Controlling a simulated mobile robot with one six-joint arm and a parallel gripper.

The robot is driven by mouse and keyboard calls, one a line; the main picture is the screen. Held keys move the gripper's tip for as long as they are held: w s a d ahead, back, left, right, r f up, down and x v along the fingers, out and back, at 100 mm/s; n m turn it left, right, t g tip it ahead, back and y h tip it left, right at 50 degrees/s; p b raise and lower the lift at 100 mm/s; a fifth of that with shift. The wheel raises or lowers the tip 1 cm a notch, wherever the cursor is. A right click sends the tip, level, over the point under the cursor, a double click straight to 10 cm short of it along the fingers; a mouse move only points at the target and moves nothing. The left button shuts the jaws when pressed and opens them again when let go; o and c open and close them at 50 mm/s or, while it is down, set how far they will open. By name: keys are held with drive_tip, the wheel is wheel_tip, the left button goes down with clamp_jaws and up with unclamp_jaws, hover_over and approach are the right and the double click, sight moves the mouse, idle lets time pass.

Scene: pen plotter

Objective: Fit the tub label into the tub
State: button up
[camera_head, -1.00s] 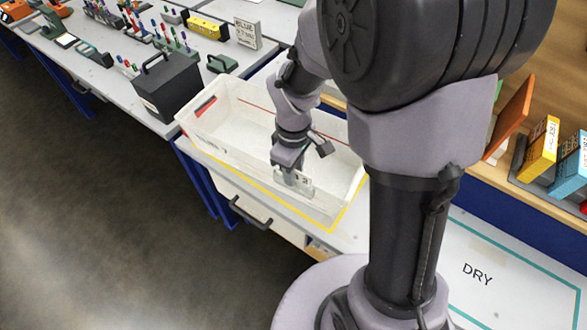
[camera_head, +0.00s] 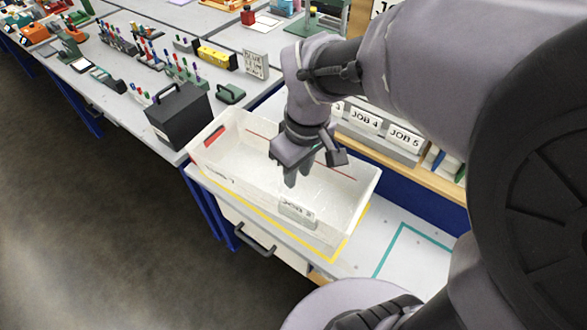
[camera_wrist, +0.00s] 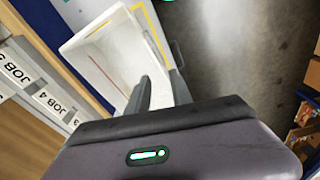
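The tub (camera_head: 225,128) is a white, open-topped box with a red patch at its left end. The tub label (camera_head: 297,211) is a small pale plate reading what looks like JOB 2. It stands at the tub's near long wall, right of the middle; whether it sits in a holder cannot be made out. My gripper (camera_head: 297,178) is above the tub, over and slightly behind the label, apart from it. Its two fingers are spread with nothing between them in the wrist view (camera_wrist: 160,88). The tub also shows there (camera_wrist: 102,52); the label does not.
The tub stands inside a yellow outline (camera_head: 270,226) on the bench. A rack of JOB labels (camera_head: 380,135) stands behind it on a wooden shelf. A black case (camera_head: 178,117) is close on the left. A teal-outlined area (camera_head: 425,258) lies clear to the right.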

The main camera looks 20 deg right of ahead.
drive_tip(key=s+a+r+m+t+y, duration=0.2)
drive_tip(key=s+a+r+m+t, duration=0.15)
drive_tip(key=s+r+m, duration=0.55)
wheel_tip(320, 180, down, 9)
drive_tip(key=s+b, duration=0.2)
drive_tip(key=b, duration=0.5)
drive_tip(key=shift+d+m+t, duration=0.25)
drive_tip(key=shift+m+t, duration=0.05)
drive_tip(key=shift+t, duration=0.15)
